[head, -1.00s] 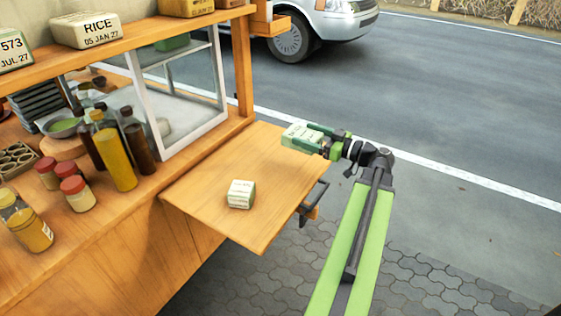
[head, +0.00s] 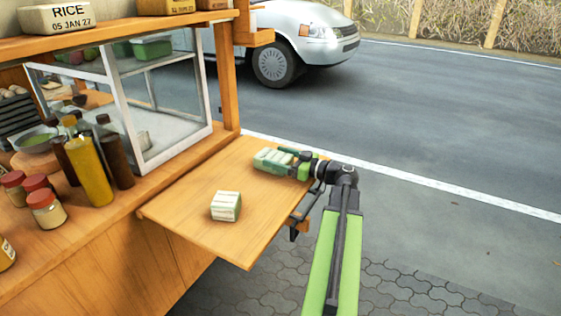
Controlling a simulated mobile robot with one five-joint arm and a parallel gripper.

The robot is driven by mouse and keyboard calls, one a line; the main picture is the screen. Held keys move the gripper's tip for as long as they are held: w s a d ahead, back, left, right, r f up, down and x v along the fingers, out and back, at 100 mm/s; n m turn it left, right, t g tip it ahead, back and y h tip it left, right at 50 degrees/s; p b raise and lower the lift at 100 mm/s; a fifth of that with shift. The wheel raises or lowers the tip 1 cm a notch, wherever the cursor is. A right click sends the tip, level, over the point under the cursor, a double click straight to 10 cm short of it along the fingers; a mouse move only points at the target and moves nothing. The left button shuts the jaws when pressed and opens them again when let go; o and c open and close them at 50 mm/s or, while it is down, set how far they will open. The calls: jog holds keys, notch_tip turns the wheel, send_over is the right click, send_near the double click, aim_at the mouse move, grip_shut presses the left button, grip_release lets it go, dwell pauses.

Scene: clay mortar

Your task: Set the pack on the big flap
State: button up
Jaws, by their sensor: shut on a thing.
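The big flap (head: 210,180) is a flat wooden board sticking out from the side of the cart. A small white and green pack (head: 226,206) sits on its near part, apart from my gripper. My gripper (head: 286,161) is shut on a second white and green pack (head: 270,159), over the far right part of the flap. I cannot tell whether the held pack touches the wood. The gripper's fingers partly cover its right end.
A glass case (head: 160,100), bottles (head: 88,170) and red-lidded jars (head: 46,208) stand on the counter left of the flap. A dark bracket (head: 300,222) hangs at the flap's right edge. The flap between the two packs is clear.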

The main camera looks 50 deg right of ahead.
jog(key=shift+f, duration=0.15)
jog(key=o, duration=1.6)
jog(key=shift+r, duration=0.3)
jog(key=v, duration=1.2)
jog(key=shift+f, duration=0.15)
jog(key=shift+s, duration=0.1)
